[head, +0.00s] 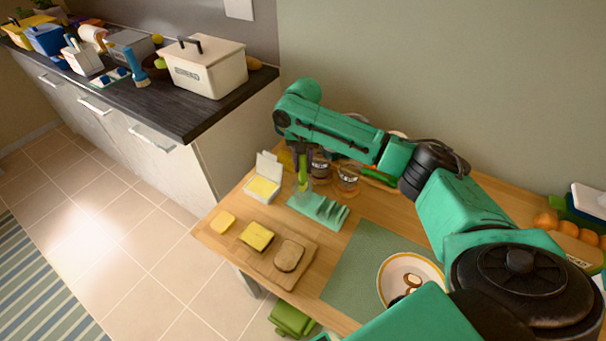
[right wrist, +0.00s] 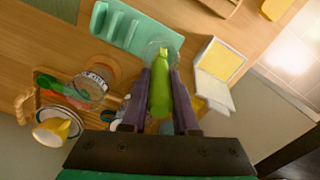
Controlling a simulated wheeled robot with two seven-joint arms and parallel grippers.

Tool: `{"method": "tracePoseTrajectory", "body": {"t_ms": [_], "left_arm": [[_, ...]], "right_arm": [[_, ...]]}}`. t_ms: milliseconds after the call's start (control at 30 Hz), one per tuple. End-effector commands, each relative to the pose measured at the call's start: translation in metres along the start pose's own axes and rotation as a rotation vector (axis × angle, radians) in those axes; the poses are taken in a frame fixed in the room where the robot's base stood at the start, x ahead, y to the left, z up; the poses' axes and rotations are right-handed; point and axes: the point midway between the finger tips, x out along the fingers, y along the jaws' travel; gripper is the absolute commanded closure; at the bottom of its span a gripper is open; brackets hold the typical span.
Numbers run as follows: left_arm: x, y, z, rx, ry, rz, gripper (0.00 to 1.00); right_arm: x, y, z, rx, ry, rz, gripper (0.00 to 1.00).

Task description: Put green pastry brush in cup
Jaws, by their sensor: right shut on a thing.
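The green pastry brush (right wrist: 160,98) is held between the two dark fingers of my right gripper (right wrist: 160,88). In the head view the brush (head: 303,166) shows as a thin green strip between the fingers of my right gripper (head: 302,168). A clear glass cup (head: 303,185) shows right under the brush in the head view. Its round rim (right wrist: 156,45) shows around the brush's far end in the wrist view. I cannot tell how far the brush reaches into it. My left gripper is not in view.
A teal rack (head: 320,209) stands just in front of the cup. Two more glasses (head: 347,180) stand to the right. An open white box with yellow contents (head: 263,187) is to the left. A plate (head: 408,274) and bread board lie nearer; the green mat between is partly bare.

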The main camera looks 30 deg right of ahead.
Motion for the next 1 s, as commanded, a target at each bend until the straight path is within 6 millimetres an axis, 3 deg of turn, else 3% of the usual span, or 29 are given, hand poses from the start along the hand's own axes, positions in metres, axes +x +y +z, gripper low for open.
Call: {"method": "tracePoseTrajectory", "body": {"t_ms": [267, 567, 600, 667, 1000], "left_arm": [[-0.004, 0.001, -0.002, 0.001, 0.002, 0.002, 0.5], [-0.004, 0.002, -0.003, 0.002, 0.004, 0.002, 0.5], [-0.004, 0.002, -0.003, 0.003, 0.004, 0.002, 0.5], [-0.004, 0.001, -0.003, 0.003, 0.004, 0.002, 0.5], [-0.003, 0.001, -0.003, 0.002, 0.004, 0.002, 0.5]], "right_arm": [[0.045, 0.0, 0.0, 0.0, -0.001, 0.001, 1.0], [0.048, -0.001, 0.0, -0.001, 0.001, -0.001, 1.0], [0.049, -0.001, 0.0, -0.001, 0.001, -0.001, 0.68], [0.049, 0.0, 0.0, -0.001, 0.002, -0.001, 0.45], [0.047, 0.0, 0.0, -0.001, 0.002, -0.001, 0.42]]}}
